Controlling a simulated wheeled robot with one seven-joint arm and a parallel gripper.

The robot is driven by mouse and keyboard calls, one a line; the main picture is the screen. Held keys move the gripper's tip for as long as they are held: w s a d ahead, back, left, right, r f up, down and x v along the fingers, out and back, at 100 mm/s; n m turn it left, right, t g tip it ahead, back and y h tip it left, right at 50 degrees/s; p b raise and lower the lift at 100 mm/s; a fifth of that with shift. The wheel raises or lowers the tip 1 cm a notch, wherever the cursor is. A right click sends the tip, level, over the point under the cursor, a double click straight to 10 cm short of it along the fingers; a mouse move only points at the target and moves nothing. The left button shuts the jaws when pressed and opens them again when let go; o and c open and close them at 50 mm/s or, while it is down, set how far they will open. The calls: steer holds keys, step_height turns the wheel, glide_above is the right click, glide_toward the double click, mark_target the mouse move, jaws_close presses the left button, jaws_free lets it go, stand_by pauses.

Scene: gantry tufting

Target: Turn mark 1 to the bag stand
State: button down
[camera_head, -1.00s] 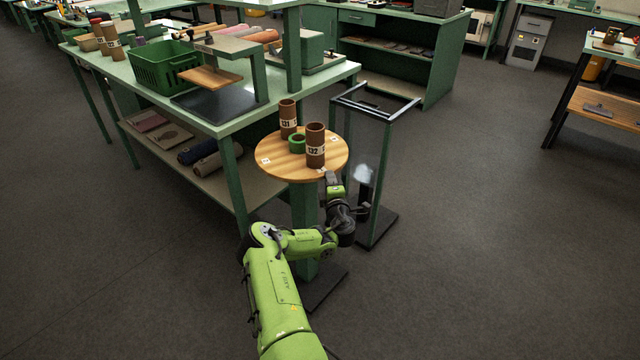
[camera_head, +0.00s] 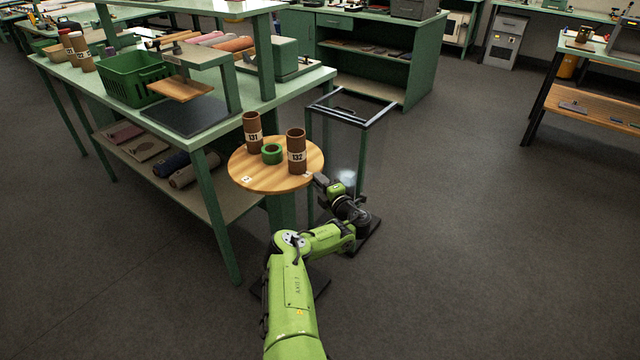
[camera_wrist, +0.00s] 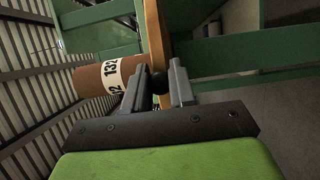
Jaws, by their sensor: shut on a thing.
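The round wooden turntable (camera_head: 262,180) stands on a green post at the table's corner. Small white marks (camera_head: 246,179) show on its rim; I cannot read which is mark 1. Brown tubes 131 (camera_head: 252,120) and 132 (camera_head: 296,140) stand upright on it beside a green ring (camera_head: 272,154). The black-framed bag stand (camera_head: 375,119) stands just behind and right of it. My gripper (camera_head: 319,181) is at the turntable's right front rim. In the wrist view, its fingers are shut on a dark round knob (camera_wrist: 160,83) at the disc's edge, close to tube 132 (camera_wrist: 90,80).
The green worktable (camera_head: 210,131) is left of the turntable, with a green basket (camera_head: 135,85) and a press-like frame on it. Its lower shelf (camera_head: 200,190) holds rolls. Open grey floor lies to the right. A green cabinet (camera_head: 400,55) stands behind.

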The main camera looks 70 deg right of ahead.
steer(key=shift+d, duration=0.1)
stand_by(0.3)
steer(key=c, duration=1)
jaws_free()
steer(key=shift+s, duration=0.1)
steer(key=p+v, duration=1)
steer(key=v, duration=0.5)
steer(key=shift+s+a+p, duration=0.2)
steer(key=shift+a+p, duration=0.05)
steer(key=shift+p, duration=0.15)
steer(key=shift+r, duration=0.1)
